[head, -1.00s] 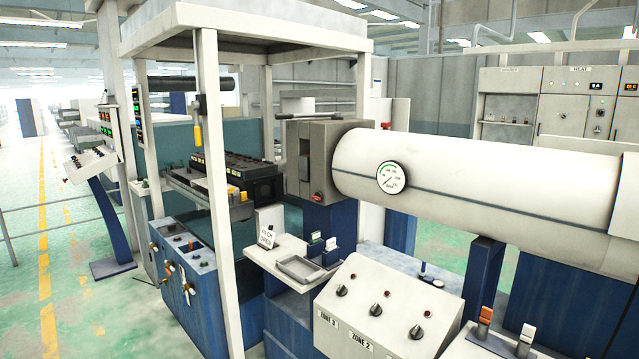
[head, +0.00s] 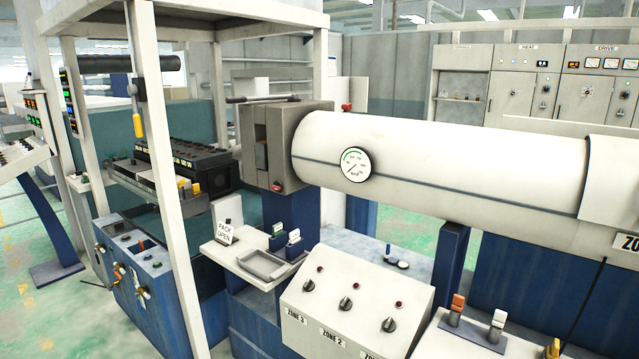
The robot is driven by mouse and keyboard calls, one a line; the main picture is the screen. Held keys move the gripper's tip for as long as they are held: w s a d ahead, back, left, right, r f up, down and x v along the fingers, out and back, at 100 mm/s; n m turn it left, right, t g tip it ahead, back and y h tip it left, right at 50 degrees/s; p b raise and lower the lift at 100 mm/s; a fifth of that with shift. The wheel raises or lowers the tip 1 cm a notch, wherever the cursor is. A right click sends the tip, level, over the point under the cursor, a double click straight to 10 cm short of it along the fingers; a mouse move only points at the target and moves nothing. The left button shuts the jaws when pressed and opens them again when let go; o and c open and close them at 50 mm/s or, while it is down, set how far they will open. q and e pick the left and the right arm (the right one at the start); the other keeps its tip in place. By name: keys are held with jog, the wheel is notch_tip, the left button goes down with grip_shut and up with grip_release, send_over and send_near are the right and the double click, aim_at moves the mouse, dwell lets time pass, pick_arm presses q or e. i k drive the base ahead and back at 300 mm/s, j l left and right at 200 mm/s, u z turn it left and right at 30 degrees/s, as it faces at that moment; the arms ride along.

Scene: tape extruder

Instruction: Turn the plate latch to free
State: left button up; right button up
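The grey die block (head: 280,145) stands at the left end of the large white barrel. A small red-tipped part (head: 277,187) sits low on its face, and a dark bar handle (head: 265,98) lies across its top. A red knob (head: 347,107) shows behind the barrel's top edge. No label marks any of these as the plate latch, so I cannot tell which it is. Neither of my grippers is in the head view.
A white frame post (head: 165,190) stands left of the block. Below the block are a shelf with a grey tray (head: 262,264) and a "PACK OPEN" sign (head: 227,234). The zone knob panel (head: 350,312) and the barrel (head: 450,175) fill the right front.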

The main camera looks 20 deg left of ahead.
aim_at(278, 186)
jog(key=i+j+z, duration=0.1)
jog(key=j, duration=0.25)
jog(key=i+j+z, duration=0.15)
jog(key=j, duration=0.2)
jog(key=i+j+z, duration=0.1)
jog(key=j, duration=0.25)
jog(key=i+j+z, duration=0.1)
jog(key=j, duration=0.25)
jog(key=i+j+z, duration=0.1)
jog(key=j, duration=0.3)
jog(key=i, duration=0.1)
